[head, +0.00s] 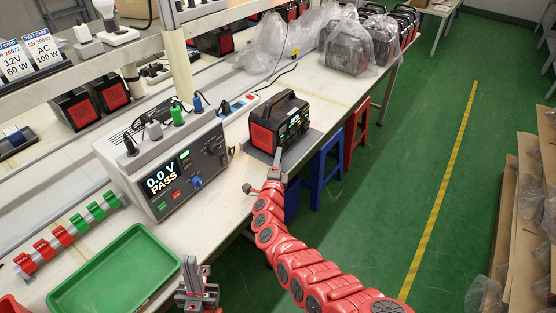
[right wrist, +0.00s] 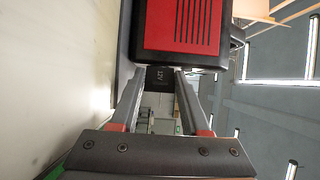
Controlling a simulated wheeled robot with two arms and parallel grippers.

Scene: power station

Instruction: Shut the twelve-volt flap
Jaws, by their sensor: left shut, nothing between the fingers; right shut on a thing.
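The power station (head: 272,131), black with a red vented side and a carry handle, stands on a dark mat on the bench. Its red side (right wrist: 182,24) fills the top of the right wrist view. The small black twelve-volt flap (right wrist: 160,74), marked 12V, juts out beyond the station's body there. My right gripper (head: 278,158) reaches the near front of the station and is shut on the flap, with a fingertip at each side of it. How far the flap is open I cannot tell. My left gripper (head: 198,270) is shut and empty, low beside the bench's front edge.
A tester (head: 165,160) reading 0.0 V PASS stands left of the station. A green tray (head: 117,270) lies at the near left. Bagged stations (head: 348,48) stand farther back. Blue (head: 322,160) and red stools stand below the bench edge.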

